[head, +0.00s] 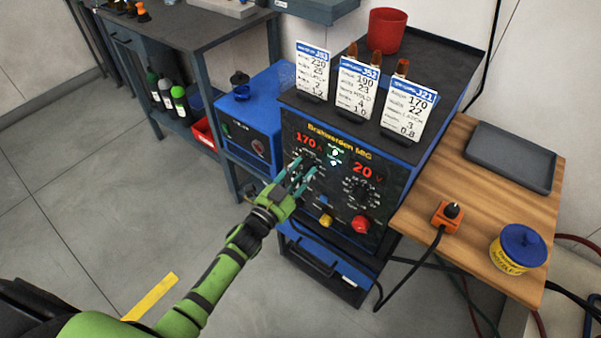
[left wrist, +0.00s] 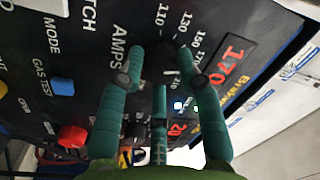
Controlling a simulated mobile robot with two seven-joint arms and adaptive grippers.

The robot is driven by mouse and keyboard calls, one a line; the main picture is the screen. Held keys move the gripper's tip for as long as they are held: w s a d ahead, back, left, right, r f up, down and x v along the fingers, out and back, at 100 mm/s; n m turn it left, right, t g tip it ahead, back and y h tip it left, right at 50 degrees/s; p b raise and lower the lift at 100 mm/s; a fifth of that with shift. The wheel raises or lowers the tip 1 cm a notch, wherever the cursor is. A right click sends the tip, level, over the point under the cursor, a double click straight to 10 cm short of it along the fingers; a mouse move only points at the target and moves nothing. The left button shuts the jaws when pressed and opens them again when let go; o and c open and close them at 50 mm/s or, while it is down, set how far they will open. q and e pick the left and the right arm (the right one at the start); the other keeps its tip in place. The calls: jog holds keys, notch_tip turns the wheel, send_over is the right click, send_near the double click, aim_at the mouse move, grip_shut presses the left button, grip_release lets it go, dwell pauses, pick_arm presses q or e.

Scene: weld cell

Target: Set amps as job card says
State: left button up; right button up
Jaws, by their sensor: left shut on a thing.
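The blue and black welder (head: 340,185) has a red amps display (head: 307,141) reading 170, also in the left wrist view (left wrist: 233,60), and a red volts display (head: 367,170) reading 20. My left gripper (head: 304,172) is at the left dial of the panel. In the left wrist view, its teal fingers (left wrist: 162,62) are shut on the dark amps knob, by the AMPS label; the fingers and shadow mostly hide it. Three job cards stand on top: the left card (head: 312,70) shows 230 and 25, the middle (head: 356,88) 190 and 23, the right (head: 407,108) 170 and 22.
The panel has a volts dial (head: 360,193), a yellow button (head: 326,221) and a red knob (head: 361,224). A red cup (head: 386,30) stands behind the cards. The wooden table (head: 430,215) at right holds a grey tray (head: 512,155), an orange socket (head: 447,217) and a yellow tub (head: 518,250).

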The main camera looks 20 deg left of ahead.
pick_arm(q)
jog(key=shift+a+f, duration=0.1)
jog(key=shift+f, duration=0.1)
jog(key=o, duration=1.1)
jog(key=shift+o, duration=0.2)
jog(key=shift+r, duration=0.1)
jog(key=v, duration=1.2)
